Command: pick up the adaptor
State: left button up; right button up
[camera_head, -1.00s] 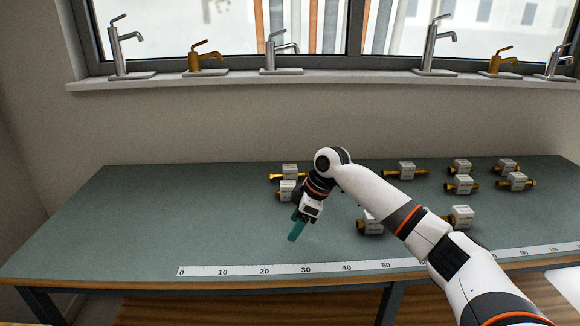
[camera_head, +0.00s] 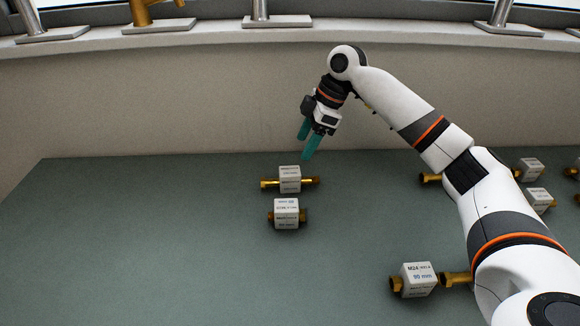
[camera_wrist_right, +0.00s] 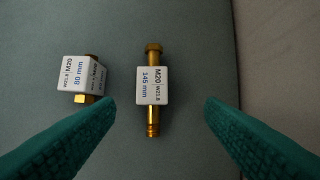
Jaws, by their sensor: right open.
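Two brass adaptors with white label blocks lie on the green table below my right gripper. The longer adaptor (camera_head: 290,179) lies farther back; in the right wrist view (camera_wrist_right: 152,88) its label reads M20, 145 mm. The shorter adaptor (camera_head: 287,213) lies just in front of it; in the right wrist view (camera_wrist_right: 82,76) its label reads M20, 80 mm. My right gripper (camera_head: 307,146) is open and empty, with teal fingers. In the wrist view the longer adaptor shows between the fingers, beyond their tips. My left gripper is out of view.
Another labelled adaptor, M24, 90 mm (camera_head: 418,279), lies at the front right near my right arm. More adaptors (camera_head: 531,168) lie at the right, partly behind the arm. The wall (camera_head: 150,100) rises behind the table. The table's left part (camera_head: 130,240) is clear.

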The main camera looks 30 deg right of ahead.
aim_at(293, 170)
jog(key=x, duration=0.5)
jog(key=shift+s+a+f, duration=0.15)
jog(key=shift+s+a, duration=0.1)
jog(key=shift+s, duration=0.05)
jog(key=shift+w+a+f, duration=0.15)
jog(key=shift+f, duration=0.45)
jog(key=x, duration=0.4)
jog(key=shift+s+a+f+p, duration=0.1)
jog(key=shift+s+f+p, duration=0.05)
jog(key=shift+s+p, duration=0.2)
jog(key=shift+w+a+f, duration=0.1)
jog(key=shift+w+f, duration=0.05)
jog(key=shift+f, duration=0.2)
jog(key=shift+c, duration=0.4)
jog(key=shift+r, duration=0.1)
jog(key=c, duration=1.1)
